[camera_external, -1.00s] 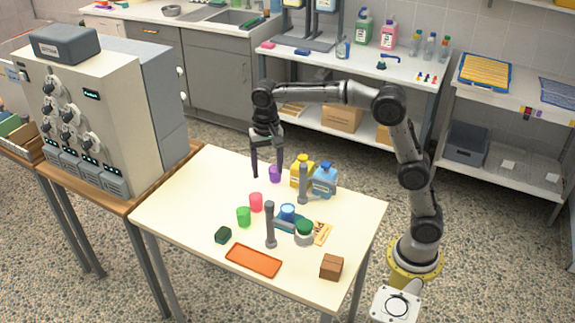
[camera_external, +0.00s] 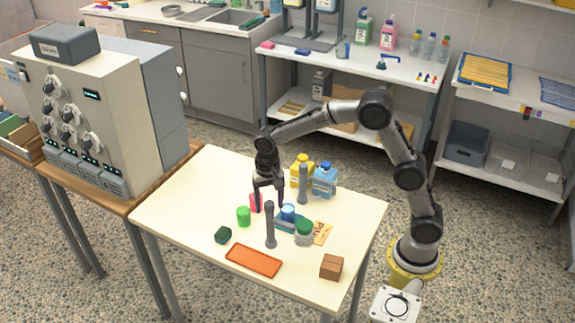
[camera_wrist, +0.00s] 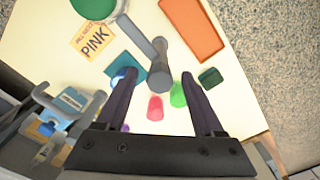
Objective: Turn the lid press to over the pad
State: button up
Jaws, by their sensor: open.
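A grey upright post (camera_external: 270,226) stands mid-table; in the wrist view its rounded top (camera_wrist: 160,77) shows, with a grey bar (camera_wrist: 134,35) running up and left near it. A second grey post (camera_external: 303,184) stands farther back, by the bottles. I cannot tell for certain which is the lid press. A flat teal pad (camera_wrist: 117,70) lies beside the bar, with a blue cup (camera_external: 288,212) by it. My gripper (camera_external: 269,203) is open and points down above the table. In the wrist view the near post shows between my fingers (camera_wrist: 158,76); no contact is visible.
Pink (camera_external: 256,203) and green (camera_external: 243,216) cups stand left of the near post. A green-lidded jar (camera_external: 304,233) and PINK card (camera_external: 321,233) lie right. Yellow (camera_external: 301,172) and blue (camera_external: 324,180) bottles stand behind. An orange tray (camera_external: 253,260) and brown box (camera_external: 331,267) are in front.

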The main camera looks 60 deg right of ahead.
grip_shut()
dwell(0.3)
dwell(1.1)
